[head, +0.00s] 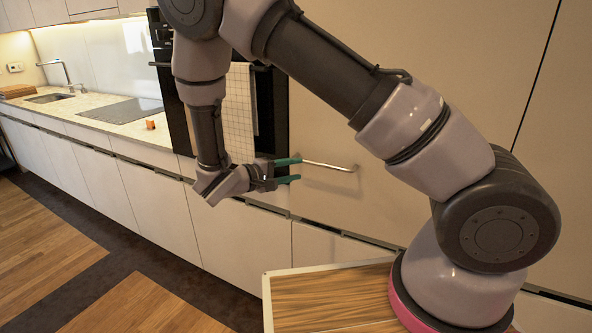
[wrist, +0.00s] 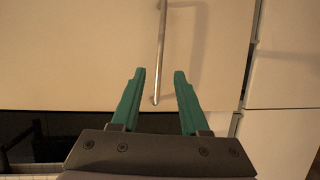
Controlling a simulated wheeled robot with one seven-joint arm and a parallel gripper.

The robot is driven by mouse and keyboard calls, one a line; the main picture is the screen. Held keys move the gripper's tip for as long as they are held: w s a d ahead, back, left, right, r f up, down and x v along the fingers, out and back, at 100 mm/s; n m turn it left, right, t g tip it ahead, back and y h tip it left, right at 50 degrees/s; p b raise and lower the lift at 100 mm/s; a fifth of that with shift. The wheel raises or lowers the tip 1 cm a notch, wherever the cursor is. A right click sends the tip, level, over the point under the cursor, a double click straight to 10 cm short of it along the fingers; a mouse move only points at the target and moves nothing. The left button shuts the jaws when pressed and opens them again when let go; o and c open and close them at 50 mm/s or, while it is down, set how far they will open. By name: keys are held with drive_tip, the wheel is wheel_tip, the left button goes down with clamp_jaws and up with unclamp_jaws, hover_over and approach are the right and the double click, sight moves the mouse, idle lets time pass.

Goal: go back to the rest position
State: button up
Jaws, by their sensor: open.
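My gripper (head: 288,170) has green fingers and points right in the head view, in front of the pale cabinet fronts. A thin metal bar handle (head: 330,165) is just beyond the fingertips in the head view. In the wrist view the bar (wrist: 162,40) runs up from between the fingers, in line with the gap. I cannot tell how far the fingers are from it. My arm is bent and reaches out from its base at lower right.
A dark oven (head: 273,115) with a checked towel (head: 239,112) is behind my arm. A counter with a cooktop (head: 122,109), a small orange object (head: 150,124) and a sink (head: 50,97) runs left. Handleless cabinets (head: 150,205) stand below. The wooden floor (head: 40,230) at left is clear.

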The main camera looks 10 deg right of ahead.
drive_tip(key=s+d+r+m+g+y, duration=0.3)
drive_tip(key=d+r+g, duration=0.1)
drive_tip(key=d+r, duration=0.2)
drive_tip(key=s+d+r+m+g+y, duration=0.3)
drive_tip(key=s+d+r+m+g, duration=0.1)
drive_tip(key=d+r, duration=0.2)
drive_tip(key=s+d+r+m+t+y, duration=0.1)
drive_tip(key=s+r+m+t+y, duration=0.1)
drive_tip(key=r, duration=0.7)
drive_tip(key=s+d+r+m+t+y, duration=0.2)
drive_tip(key=s+r+t+y, duration=0.2)
drive_tip(key=s+r+y, duration=0.3)
drive_tip(key=shift+s+r+m+t, duration=0.3)
drive_tip(key=shift+s+r+t, duration=0.1)
drive_tip(key=shift+s+r, duration=0.45)
